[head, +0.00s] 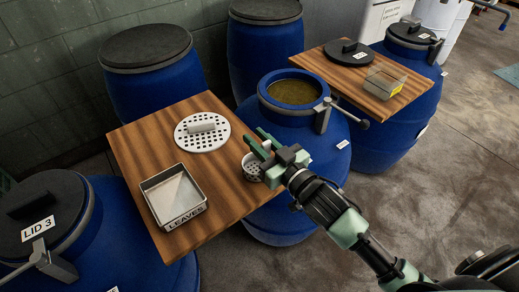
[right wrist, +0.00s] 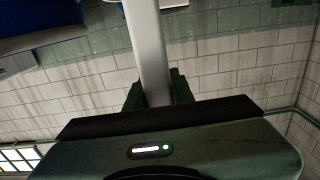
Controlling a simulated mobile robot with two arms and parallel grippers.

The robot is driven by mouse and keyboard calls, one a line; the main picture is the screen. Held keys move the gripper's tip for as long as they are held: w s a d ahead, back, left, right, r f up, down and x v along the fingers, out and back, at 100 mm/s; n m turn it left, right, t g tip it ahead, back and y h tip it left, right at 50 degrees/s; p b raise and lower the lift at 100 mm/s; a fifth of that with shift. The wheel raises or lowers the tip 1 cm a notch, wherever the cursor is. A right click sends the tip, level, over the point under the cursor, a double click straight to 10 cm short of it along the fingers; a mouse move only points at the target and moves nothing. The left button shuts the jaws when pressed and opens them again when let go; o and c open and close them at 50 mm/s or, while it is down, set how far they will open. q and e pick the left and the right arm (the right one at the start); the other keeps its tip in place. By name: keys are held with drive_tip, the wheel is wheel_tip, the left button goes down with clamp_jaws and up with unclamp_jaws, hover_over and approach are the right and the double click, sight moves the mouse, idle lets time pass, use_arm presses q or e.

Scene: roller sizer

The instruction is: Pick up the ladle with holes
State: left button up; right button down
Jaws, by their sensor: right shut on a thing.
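The ladle with holes shows in the head view as a small perforated metal cup (head: 253,168) by the right edge of the wooden board, just below my right gripper (head: 262,146). The gripper covers part of it. In the right wrist view, a smooth grey handle (right wrist: 148,45) runs up between the fingers of my right gripper (right wrist: 157,92), which is shut on it. I cannot tell whether the cup touches the board. My left gripper is not in view.
The wooden board (head: 137,143) carries a white perforated disc (head: 202,132) with a handle and a metal tray (head: 173,196) marked LEAVES. An open blue barrel (head: 292,92) with liquid stands behind my gripper. A second board (head: 312,61) holds a black lid (head: 348,53) and a clear box (head: 385,80).

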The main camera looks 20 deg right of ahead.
wheel_tip(320, 180, up, 20)
drive_tip(key=p, duration=0.2)
idle(0.6)
